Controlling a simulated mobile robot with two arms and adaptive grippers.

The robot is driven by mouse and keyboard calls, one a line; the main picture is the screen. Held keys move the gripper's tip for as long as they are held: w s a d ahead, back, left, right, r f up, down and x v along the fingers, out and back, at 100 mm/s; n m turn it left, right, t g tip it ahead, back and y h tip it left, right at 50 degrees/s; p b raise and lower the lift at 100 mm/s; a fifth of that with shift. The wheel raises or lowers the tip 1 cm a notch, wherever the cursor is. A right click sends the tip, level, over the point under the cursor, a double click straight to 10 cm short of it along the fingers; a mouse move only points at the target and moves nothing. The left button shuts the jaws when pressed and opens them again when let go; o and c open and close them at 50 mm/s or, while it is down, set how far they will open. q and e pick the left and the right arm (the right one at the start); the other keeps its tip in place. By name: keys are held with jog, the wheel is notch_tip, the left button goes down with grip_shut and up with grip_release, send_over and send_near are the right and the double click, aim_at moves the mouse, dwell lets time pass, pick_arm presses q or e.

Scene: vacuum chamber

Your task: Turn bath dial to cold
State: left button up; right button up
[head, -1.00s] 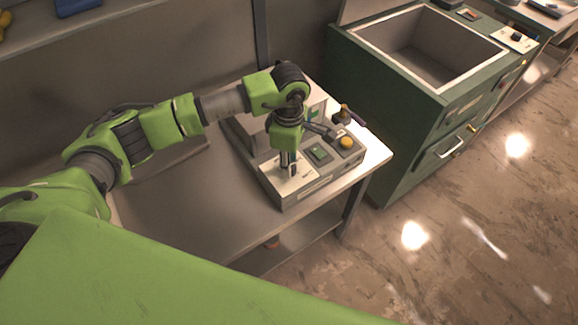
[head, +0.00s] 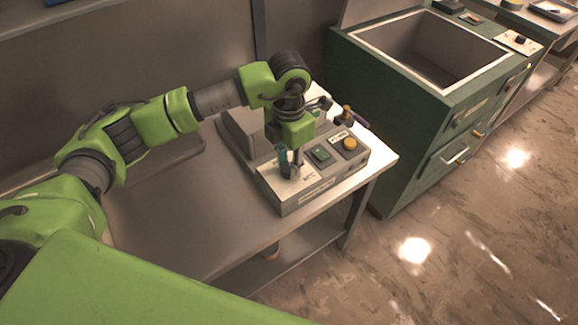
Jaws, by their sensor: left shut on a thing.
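A grey control box (head: 291,204) stands on the metal table. A dark dial (head: 290,172) sits on the pale plate at its left front corner, mostly hidden by the fingers. My left gripper (head: 290,167) points down over this plate and is shut on the dial. A green square button (head: 320,155) and a yellow round button (head: 350,144) are on the same box, to the right of the gripper. My right gripper is not in view.
The grey table (head: 180,230) is clear to the left of the box. A green cabinet (head: 400,130) with an open square basin stands to the right; its top panel carries a dark knob (head: 521,40). Open floor (head: 450,240) lies at the lower right.

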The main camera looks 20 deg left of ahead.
aim_at(289, 167)
pick_arm(q)
jog(key=n+b, duration=0.1)
jog(key=n, duration=0.3)
jog(key=shift+f+n+b, duration=0.1)
jog(key=shift+n+b, duration=0.65)
jog(key=shift+n, duration=1.45)
jog(key=o, duration=1.1)
notch_tip(289, 167, up, 12)
jog(key=shift+r, duration=0.1)
